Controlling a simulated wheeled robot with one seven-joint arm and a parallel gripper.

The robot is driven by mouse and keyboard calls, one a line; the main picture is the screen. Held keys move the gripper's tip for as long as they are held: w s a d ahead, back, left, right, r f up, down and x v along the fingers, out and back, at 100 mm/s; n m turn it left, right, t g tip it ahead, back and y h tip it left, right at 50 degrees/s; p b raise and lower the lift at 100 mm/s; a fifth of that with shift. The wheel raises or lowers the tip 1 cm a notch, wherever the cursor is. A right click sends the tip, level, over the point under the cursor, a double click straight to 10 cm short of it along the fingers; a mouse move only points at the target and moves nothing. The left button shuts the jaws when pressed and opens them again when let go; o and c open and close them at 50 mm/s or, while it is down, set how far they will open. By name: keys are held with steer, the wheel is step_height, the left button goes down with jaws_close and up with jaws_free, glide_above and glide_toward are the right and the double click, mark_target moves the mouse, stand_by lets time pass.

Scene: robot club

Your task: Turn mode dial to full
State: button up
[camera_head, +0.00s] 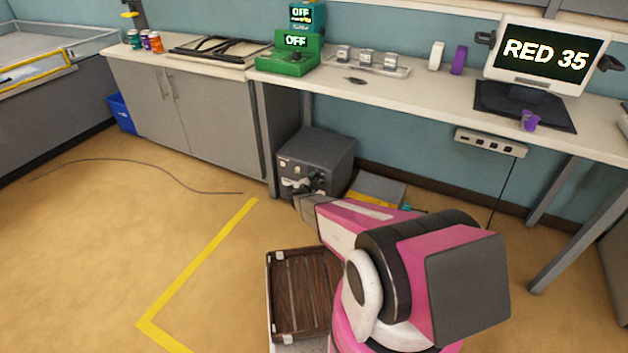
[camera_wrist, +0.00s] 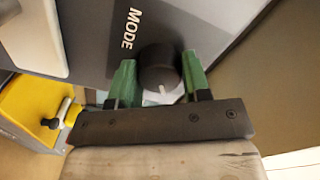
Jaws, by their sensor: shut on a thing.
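The mode dial (camera_wrist: 158,72) is a dark round knob with a pale pointer mark, on the face of a grey box, beside the printed word MODE in the wrist view. My gripper (camera_wrist: 158,82) has its two green fingers on either side of the dial, shut on it. In the head view the grey box (camera_head: 330,152) stands on the floor under the workbench. My gripper (camera_head: 296,190) reaches its front there, and the dial is too small or covered to make out. Any setting labels around the dial are not readable.
A grey and yellow item (camera_head: 378,190) lies on the floor right of the box; a yellow part (camera_wrist: 30,98) shows at left in the wrist view. A brown slatted crate (camera_head: 304,290) is near my arm. The bench (camera_head: 430,95) overhangs the box. Open floor lies to the left.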

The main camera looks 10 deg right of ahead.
steer(key=m, duration=0.6)
steer(key=shift+m, duration=0.3)
steer(key=m, duration=0.6)
stand_by(0.4)
steer(key=o, duration=0.9)
steer(key=v, duration=1.1)
